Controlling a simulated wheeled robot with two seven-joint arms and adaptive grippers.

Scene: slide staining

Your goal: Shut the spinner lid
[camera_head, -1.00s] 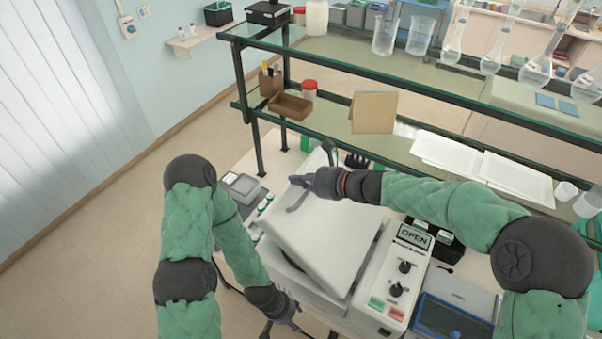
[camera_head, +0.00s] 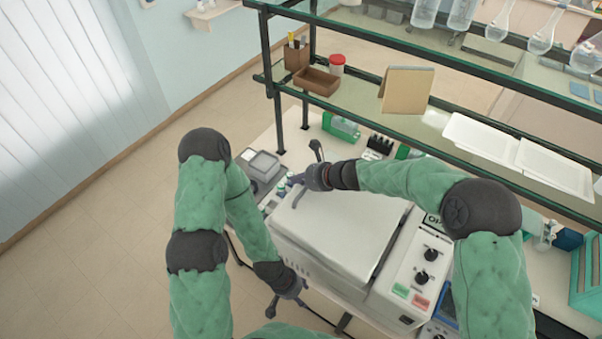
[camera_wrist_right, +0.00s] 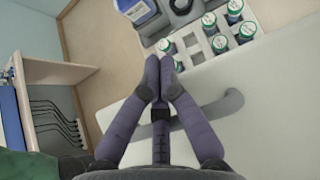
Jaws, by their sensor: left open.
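The spinner lid (camera_head: 345,232) is a broad white panel. It lies low, nearly flat over the white spinner body (camera_head: 400,292); I cannot tell whether it is fully seated. My right gripper (camera_head: 294,180) is over the lid's left far edge, fingers together and pointing away. In the right wrist view its fingertips (camera_wrist_right: 165,66) hold nothing and reach past the grey lid handle (camera_wrist_right: 222,108), which runs beneath the fingers. The sign on the panel is mostly hidden by my right arm. My left gripper (camera_head: 290,300) is open and empty, low beside the spinner's front left.
A rack of green-capped vials (camera_wrist_right: 218,43) stands just beyond the lid edge. A grey device (camera_head: 262,165) sits left of it. The shelf (camera_head: 440,125) with a brown tray (camera_head: 317,81) overhangs the bench behind. Open floor lies to the left.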

